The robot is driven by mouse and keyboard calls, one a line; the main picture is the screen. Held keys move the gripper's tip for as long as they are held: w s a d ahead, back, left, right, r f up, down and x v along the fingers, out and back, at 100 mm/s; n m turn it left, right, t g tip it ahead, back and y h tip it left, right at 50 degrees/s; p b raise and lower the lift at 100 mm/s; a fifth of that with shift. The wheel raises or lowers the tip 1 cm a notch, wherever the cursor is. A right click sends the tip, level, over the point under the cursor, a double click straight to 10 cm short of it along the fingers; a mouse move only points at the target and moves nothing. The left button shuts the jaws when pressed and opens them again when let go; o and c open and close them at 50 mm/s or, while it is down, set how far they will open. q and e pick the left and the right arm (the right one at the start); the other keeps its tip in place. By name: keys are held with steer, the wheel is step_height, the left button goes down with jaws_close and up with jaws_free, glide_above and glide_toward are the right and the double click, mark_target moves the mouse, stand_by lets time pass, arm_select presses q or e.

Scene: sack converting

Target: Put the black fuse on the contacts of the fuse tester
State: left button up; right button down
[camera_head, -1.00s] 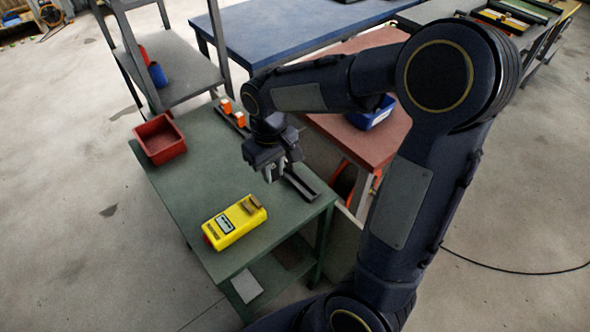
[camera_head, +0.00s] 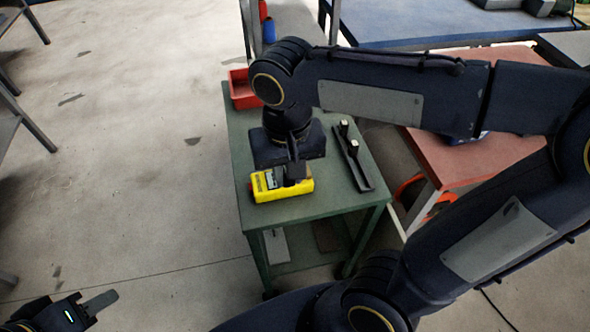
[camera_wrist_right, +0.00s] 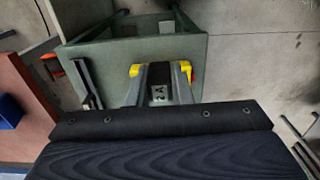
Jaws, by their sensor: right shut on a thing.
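The yellow fuse tester (camera_head: 268,190) lies on the green table (camera_head: 330,205) near its front edge, with a labelled face at its left. My right gripper (camera_head: 296,172) is over the tester's right part, pointing down. In the right wrist view, the gripper (camera_wrist_right: 166,84) is shut on the black fuse (camera_wrist_right: 158,73), which has a pale end marked "2A". Yellow parts of the tester (camera_wrist_right: 187,67) show either side of the fingers. The contacts are mostly hidden by the gripper, and I cannot tell whether the fuse touches them. My left gripper (camera_head: 98,303) is at the lower left, away from the table.
A dark rack (camera_head: 358,172) with two small pale-topped blocks (camera_head: 348,138) stands right of the tester. A red bin (camera_head: 242,90) is at the table's far left corner. A red-topped table (camera_head: 490,165) stands to the right.

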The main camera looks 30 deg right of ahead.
steer(key=w+d+f, duration=0.2)
steer(key=w+f, duration=0.1)
steer(key=w+d+f, duration=0.5)
steer(key=w+d, duration=0.1)
steer(key=shift+w+d+f, duration=0.15)
steer(key=shift+w+f, duration=0.15)
steer(key=shift+f, duration=0.1)
steer(key=f, duration=0.4)
steer(key=shift+w+d, duration=0.25)
steer(key=shift+w, duration=0.05)
steer(key=shift+f, duration=0.1)
steer(key=shift+f+b, duration=0.35)
steer(key=shift+f, duration=0.2)
steer(key=c, duration=1.3)
jaws_free()
steer(key=shift+r, duration=0.15)
